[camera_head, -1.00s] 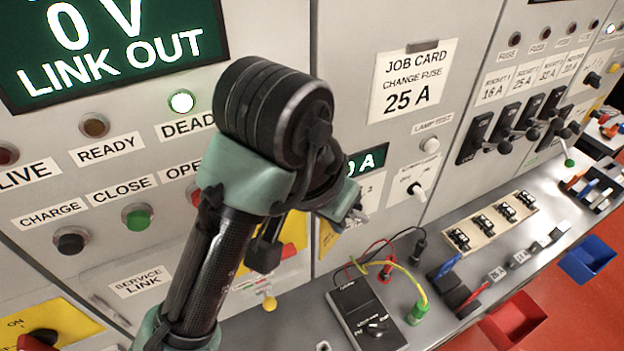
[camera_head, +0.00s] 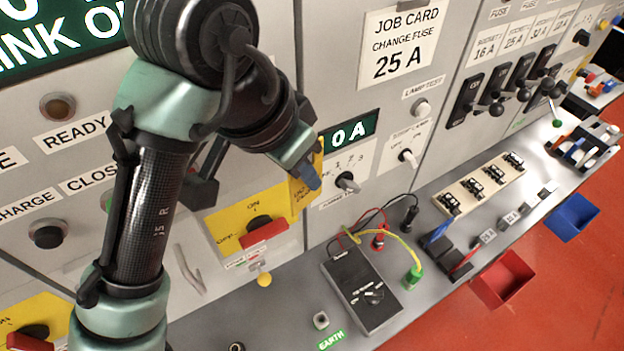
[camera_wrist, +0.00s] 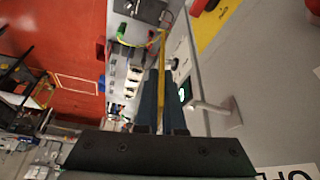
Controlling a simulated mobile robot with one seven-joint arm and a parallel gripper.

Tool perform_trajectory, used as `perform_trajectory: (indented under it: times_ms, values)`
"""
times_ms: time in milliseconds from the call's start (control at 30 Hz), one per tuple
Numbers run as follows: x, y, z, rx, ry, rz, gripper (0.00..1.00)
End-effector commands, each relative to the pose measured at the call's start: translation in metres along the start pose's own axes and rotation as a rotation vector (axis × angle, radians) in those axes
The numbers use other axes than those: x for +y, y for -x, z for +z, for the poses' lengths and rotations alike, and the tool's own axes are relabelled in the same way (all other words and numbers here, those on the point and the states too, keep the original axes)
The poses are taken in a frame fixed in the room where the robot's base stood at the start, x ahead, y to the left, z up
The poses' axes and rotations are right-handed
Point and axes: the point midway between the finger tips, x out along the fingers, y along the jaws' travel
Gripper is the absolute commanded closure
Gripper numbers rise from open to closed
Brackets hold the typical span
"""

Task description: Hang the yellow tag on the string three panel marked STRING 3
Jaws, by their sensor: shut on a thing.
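My gripper (camera_head: 308,172) is shut on a yellow tag (camera_head: 300,195) and holds it clear of the bench, in front of the grey cabinet face. The tag hangs at the right of a yellow switch plate; I cannot tell whether it touches the cabinet. In the wrist view the tag is a thin, nearly edge-on yellow strip (camera_wrist: 160,45) beyond the dark fingers of my gripper (camera_wrist: 158,75). I cannot read STRING 3 on any panel in view, and its hook or hanging place does not show clearly.
The yellow plate with a red-handled rotary switch (camera_head: 262,228) is left of the tag. A selector knob (camera_head: 347,182) is at its right. Below, the bench bears a black meter (camera_head: 360,290) with leads and a fuse rack (camera_head: 480,187). Red (camera_head: 503,278) and blue (camera_head: 572,217) bins hang at the front edge.

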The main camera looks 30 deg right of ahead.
Motion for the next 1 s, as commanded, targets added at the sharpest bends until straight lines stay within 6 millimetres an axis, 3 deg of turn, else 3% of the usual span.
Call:
perform_trajectory:
  times_ms: [1000]
  values:
    - [-0.057, -0.011, -0.013, 0.005, 0.004, -0.006, 1.0]
